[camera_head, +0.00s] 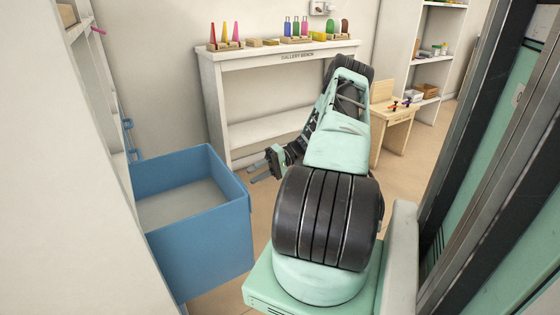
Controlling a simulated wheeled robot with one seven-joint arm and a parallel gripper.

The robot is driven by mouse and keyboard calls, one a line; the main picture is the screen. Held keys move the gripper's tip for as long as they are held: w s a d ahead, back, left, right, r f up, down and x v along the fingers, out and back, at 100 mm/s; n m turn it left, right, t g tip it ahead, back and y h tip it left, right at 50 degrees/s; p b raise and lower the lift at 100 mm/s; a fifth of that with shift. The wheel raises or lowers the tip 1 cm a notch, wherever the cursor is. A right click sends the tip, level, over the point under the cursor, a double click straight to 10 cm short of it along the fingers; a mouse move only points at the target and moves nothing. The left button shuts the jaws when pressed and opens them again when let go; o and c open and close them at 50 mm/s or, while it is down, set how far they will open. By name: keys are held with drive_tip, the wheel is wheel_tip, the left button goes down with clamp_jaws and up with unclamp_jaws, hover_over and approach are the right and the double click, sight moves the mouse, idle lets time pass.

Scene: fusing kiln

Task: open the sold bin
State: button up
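A large blue bin (205,245) stands at the left, beside a pale wall or cabinet side. Its top is open to view, and a bare grey surface shows inside. No label saying "sold" is readable on it. A narrow blue piece with a handle shape (130,138) rises at its back left; how it joins the bin is hard to tell. My gripper (260,171) is to the right of the bin's back right corner, pointing left, and appears apart from it. Its two fingers look spread with nothing between them.
The white gallery bench (284,55) behind holds colourful cones, bottles and blocks. A small wooden table (396,118) stands right of my arm, with white shelves (440,50) beyond. Green-and-dark framing (500,130) closes off the right. Some floor shows between bin and bench.

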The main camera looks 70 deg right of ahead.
drive_tip(key=v, duration=1.1)
drive_tip(key=shift+s+d, duration=0.1)
drive_tip(key=shift+d, duration=0.05)
